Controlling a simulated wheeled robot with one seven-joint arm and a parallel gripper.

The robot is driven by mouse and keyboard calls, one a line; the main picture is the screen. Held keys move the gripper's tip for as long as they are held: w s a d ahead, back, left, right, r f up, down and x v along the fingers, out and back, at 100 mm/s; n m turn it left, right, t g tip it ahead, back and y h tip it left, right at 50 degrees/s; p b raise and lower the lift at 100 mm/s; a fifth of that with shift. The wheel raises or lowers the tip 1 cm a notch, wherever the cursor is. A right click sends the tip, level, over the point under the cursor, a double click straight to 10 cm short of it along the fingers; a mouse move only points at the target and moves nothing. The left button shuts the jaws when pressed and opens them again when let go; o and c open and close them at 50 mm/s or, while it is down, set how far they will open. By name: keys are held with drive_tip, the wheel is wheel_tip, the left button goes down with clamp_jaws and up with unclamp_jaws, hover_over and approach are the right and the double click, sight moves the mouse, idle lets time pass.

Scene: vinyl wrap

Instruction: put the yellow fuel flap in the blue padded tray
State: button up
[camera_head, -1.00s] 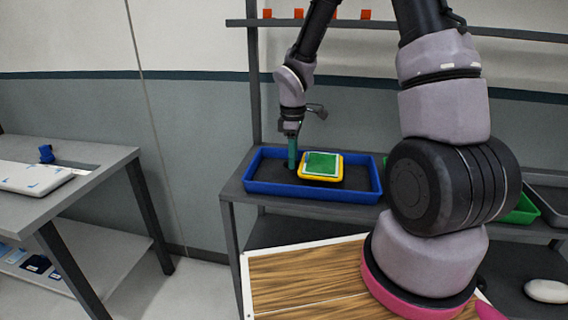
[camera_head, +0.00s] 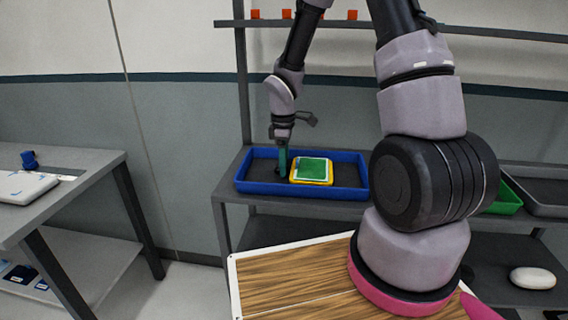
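The yellow fuel flap (camera_head: 294,181) is a rounded yellow plate with a white-edged green face on top. It is within the blue padded tray (camera_head: 245,189), right of the tray's middle, and looks flat and low over the dark padding. I cannot tell whether it rests fully on the padding. My gripper (camera_head: 283,168) points down into the tray at the flap's left edge, with its teal fingers touching or very close to it. The fingers show as one narrow strip, so their opening is hidden.
The tray stands on a grey shelf with a rail above carrying orange blocks (camera_head: 351,15). A green tray (camera_head: 508,199) and a grey tray (camera_head: 545,190) stand to the right, partly behind my arm. A grey table (camera_head: 85,160) is at the left. The tray's left padding is bare.

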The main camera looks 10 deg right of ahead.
wheel_tip(320, 180, up, 8)
drive_tip(key=shift+f, duration=0.1)
idle(0.4)
